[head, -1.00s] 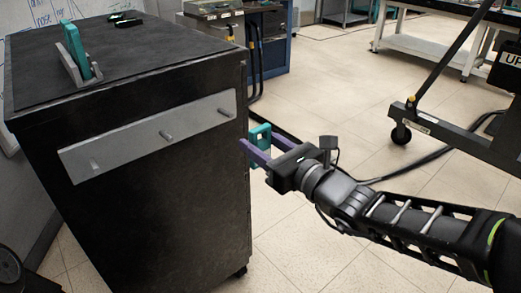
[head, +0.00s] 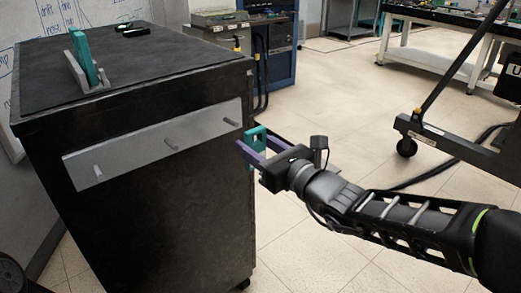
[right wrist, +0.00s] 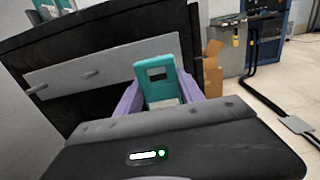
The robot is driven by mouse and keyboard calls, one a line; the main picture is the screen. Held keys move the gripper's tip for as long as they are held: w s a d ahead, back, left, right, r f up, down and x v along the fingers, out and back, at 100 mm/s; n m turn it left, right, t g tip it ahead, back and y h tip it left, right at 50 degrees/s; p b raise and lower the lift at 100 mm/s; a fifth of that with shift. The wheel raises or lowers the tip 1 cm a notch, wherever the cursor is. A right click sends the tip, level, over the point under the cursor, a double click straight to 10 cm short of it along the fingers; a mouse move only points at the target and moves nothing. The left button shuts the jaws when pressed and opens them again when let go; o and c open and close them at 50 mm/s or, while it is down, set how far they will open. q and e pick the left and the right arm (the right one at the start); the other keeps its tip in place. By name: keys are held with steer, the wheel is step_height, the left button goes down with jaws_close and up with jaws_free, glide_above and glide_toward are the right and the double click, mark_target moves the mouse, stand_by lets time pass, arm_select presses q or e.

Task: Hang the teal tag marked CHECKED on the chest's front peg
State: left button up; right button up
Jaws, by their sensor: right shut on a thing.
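The black chest (head: 150,215) stands at the left in the head view. A grey strip (head: 130,150) with several short pegs runs across its front; one peg (head: 170,134) shows at the strip's middle. My right gripper (head: 250,147) has purple fingers shut on a teal tag (head: 257,132), just right of the strip's right end. In the right wrist view the tag (right wrist: 154,72) stands upright between the fingers, with a slot near its top. It looks apart from the pegs. No lettering on it can be read. My left gripper is not in view.
Another teal piece (head: 82,57) stands in a grey holder (head: 95,84) on the chest top. Small dark items (head: 133,29) lie behind it. A dark wheeled frame (head: 465,145) stands at the right. The floor (head: 330,100) between is mostly clear.

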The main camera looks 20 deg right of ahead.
mark_target(224, 124)
steer(key=x, duration=0.4)
steer(key=shift+b, duration=0.4)
steer(key=shift+b, duration=0.55)
stand_by(1.4)
steer(key=shift+w, duration=0.15)
stand_by(0.4)
steer(key=shift+b+x, duration=1.2)
steer(key=shift+x, duration=1.1)
steer(key=shift+r, duration=0.2)
steer(key=shift+r, duration=0.1)
steer(key=shift+a+f+b, duration=0.1)
steer(key=shift+f+b, duration=0.15)
steer(key=shift+b, duration=0.4)
